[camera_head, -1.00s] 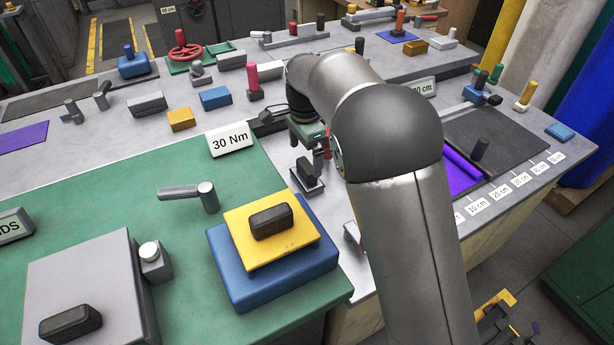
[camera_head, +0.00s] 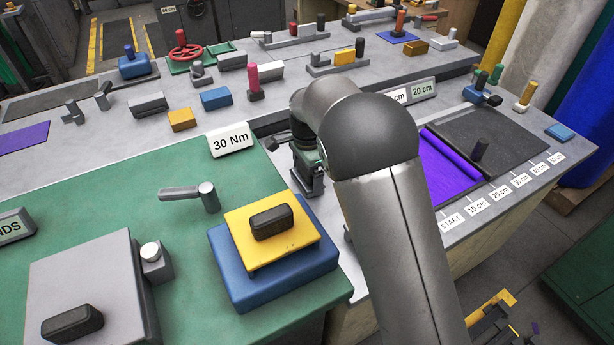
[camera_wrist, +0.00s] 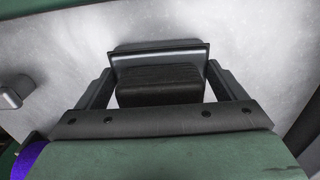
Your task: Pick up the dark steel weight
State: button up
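The dark steel weight (camera_wrist: 160,86) is a dark block with rounded edges, seen in the wrist view on a grey plate with a raised rim (camera_wrist: 160,54). My gripper (camera_wrist: 161,78) is down around it, one finger at each side. Narrow light gaps show between the block and the fingers, so the gripper looks open. In the head view my gripper (camera_head: 308,180) is low at the front edge of the grey bench, and the weight is mostly hidden by it.
A green-topped table (camera_head: 130,180) stands at the left, bearing a yellow plate (camera_head: 240,240) with another dark block on a blue block (camera_head: 300,275). A purple felt roll (camera_head: 455,160) lies right of my arm.

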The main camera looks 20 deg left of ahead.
jog(key=shift+c, duration=1.4)
jog(key=shift+r, duration=0.25)
jog(key=shift+r, duration=0.25)
notch_tip(320, 180, up, 2)
jog(key=shift+r, duration=0.1)
jog(key=s+d+r, duration=0.1)
jog(key=s+r, duration=0.1)
jog(key=r, duration=0.1)
jog(key=s+d+r, duration=0.1)
jog(key=r, duration=0.1)
jog(key=shift+s+d+r+b, duration=0.2)
jog(key=shift+s+d+b, duration=0.1)
jog(key=s+d+r+b, duration=0.1)
jog(key=s+d+r, duration=0.3)
jog(key=s+d, duration=0.2)
jog(key=shift+s+r, duration=0.25)
jog(key=shift+s, duration=0.55)
